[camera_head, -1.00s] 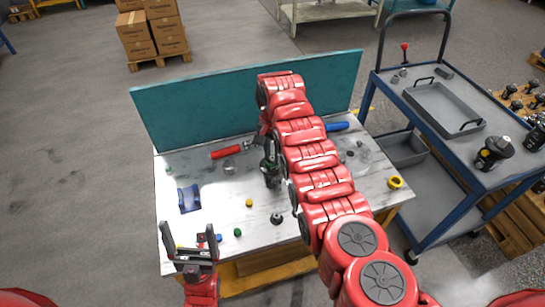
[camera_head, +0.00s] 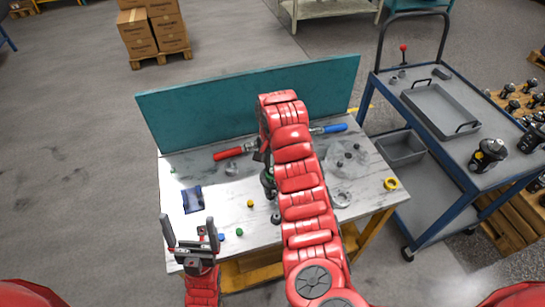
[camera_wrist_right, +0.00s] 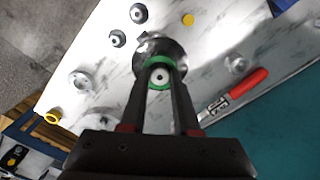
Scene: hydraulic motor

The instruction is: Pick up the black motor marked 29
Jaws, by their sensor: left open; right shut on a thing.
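A dark motor with a green ring (camera_head: 267,180) is upright at the middle of the workbench, partly behind my right arm in the head view. In the right wrist view the motor (camera_wrist_right: 160,77) shows its green ring and a round metal flange between my fingers. No number can be read on it. My right gripper (camera_wrist_right: 164,68) is shut on this motor; whether its base touches the bench cannot be told. My left gripper (camera_head: 190,228) is open and empty, over the bench's front left corner.
A blue cart (camera_head: 455,140) at right carries a grey tray and black motors (camera_head: 489,154).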

